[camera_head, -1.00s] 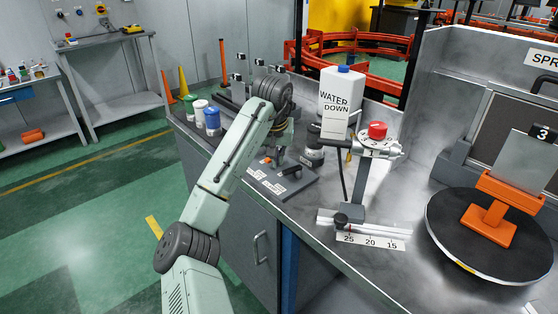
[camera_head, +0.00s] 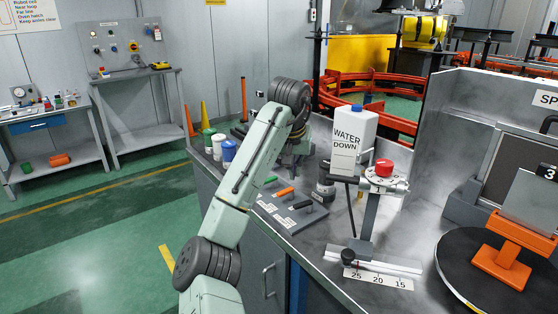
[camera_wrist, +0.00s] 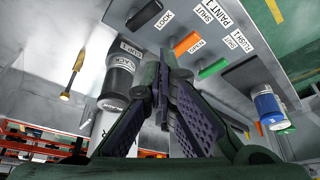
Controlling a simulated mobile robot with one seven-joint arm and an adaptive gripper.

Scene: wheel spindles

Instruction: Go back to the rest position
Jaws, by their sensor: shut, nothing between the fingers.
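My gripper (camera_wrist: 165,62) is shut and empty in the wrist view, its dark padded fingers together at the tips. It is above the bench, apart from the plate of coloured handles seen beyond it. In the head view my pale green arm reaches up over the bench's left part and its dark wrist joint is at the top. There the gripper hangs behind the forearm and is mostly hidden. No object of the task is named.
A plate with green, orange and black handles (camera_head: 292,206) lies below my wrist. Around it stand several lidded cups (camera_head: 228,151), a white WATER DOWN jug (camera_head: 348,135) and a red-knobbed stand (camera_head: 384,168). A black turntable (camera_head: 458,262) is at right. Green floor at left is clear.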

